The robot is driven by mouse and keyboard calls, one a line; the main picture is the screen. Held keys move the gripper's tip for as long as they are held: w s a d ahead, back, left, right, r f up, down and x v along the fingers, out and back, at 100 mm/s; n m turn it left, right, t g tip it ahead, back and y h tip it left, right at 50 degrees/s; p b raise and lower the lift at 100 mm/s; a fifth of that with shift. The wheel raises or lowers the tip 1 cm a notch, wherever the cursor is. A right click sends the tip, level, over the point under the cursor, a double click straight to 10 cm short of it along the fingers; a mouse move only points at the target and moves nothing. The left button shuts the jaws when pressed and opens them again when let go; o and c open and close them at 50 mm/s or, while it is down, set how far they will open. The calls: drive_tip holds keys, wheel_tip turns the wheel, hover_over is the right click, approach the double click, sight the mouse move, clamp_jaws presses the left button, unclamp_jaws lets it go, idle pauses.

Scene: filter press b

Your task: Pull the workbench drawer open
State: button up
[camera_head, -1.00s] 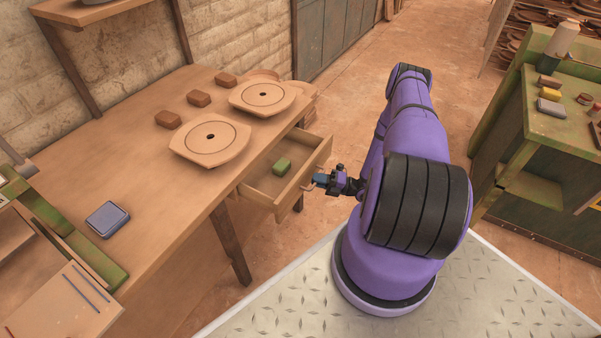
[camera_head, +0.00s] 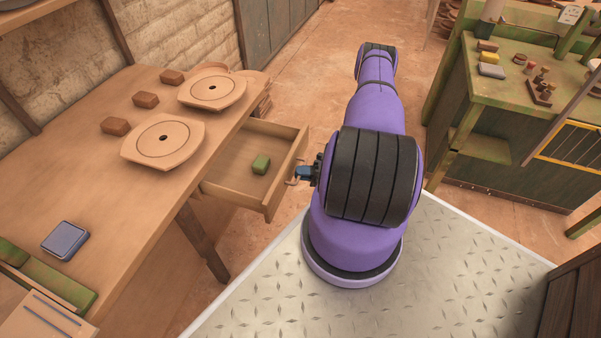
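The workbench drawer (camera_head: 232,194) is pulled well out from under the wooden workbench (camera_head: 120,215), at its right end. A green block (camera_head: 261,164) lies inside it. A small handle (camera_head: 291,182) shows on the drawer's front. My gripper (camera_head: 299,174) is at the drawer front, by the handle. My purple arm hides much of the wrist, and the fingers are too small to tell whether they are shut on the handle.
A blue-grey box (camera_head: 65,240) lies at the bench front. A green cabinet (camera_head: 500,95) stands at right. Floor (camera_head: 290,75) beyond is clear.

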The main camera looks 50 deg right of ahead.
drive_tip(key=o, duration=0.3)
drive_tip(key=shift+o, duration=0.2)
drive_tip(key=shift+s, duration=0.1)
drive_tip(key=v, duration=1)
drive_tip(key=shift+s+d, duration=0.2)
drive_tip(key=shift+d, duration=0.05)
drive_tip(key=shift+f, duration=0.1)
